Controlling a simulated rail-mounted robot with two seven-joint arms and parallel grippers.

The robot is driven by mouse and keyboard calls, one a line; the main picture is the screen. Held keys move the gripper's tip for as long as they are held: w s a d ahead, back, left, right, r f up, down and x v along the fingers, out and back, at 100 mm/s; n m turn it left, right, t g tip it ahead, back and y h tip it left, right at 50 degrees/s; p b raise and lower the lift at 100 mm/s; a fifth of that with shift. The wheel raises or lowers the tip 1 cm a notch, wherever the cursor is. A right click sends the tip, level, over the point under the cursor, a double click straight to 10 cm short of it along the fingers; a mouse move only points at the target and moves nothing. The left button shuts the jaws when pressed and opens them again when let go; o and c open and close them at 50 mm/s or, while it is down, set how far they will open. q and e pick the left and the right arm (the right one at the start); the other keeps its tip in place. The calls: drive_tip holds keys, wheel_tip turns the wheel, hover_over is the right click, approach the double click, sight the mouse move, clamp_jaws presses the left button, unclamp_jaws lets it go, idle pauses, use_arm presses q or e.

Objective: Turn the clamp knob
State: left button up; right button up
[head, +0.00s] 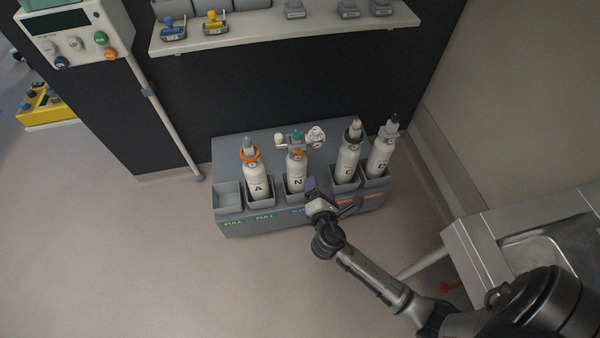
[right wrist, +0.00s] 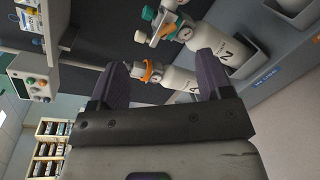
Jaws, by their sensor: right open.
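A white bottle marked N (head: 296,178) stands in the grey rack, and a clamp-like fitting (head: 296,141) sits on its neck. The fitting has a teal top, a cream knob (head: 281,139) on its left and a pale round part (head: 316,135) on its right. I cannot tell for sure which is the clamp knob. In the right wrist view the fitting (right wrist: 163,22) is beyond the fingers, at the top. My right gripper (head: 314,188) is open and empty, in front of the rack, right of and below bottle N, apart from the fitting. My left gripper is not in view.
Bottle A (head: 257,185) with an orange collar stands left of N; bottles C (head: 347,168) and D (head: 379,158) stand right, in the rack (head: 290,222). A shelf (head: 285,32) is above. A sink unit (head: 490,240) is at right.

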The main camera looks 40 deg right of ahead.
wheel_tip(320, 180, down, 6)
drive_tip(key=w+n+t+b, duration=0.2)
drive_tip(key=w+n+b, duration=0.1)
drive_tip(key=n+b, duration=0.2)
drive_tip(key=b, duration=0.4)
approach(299, 155)
drive_tip(key=shift+y, duration=0.3)
drive_tip(key=x, duration=0.7)
drive_tip(key=shift+d, duration=0.25)
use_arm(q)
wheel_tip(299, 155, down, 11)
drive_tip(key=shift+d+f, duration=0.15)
use_arm(e)
drive_tip(key=shift+x, duration=0.85)
drive_tip(key=shift+r, duration=0.1)
drive_tip(key=c, duration=0.9)
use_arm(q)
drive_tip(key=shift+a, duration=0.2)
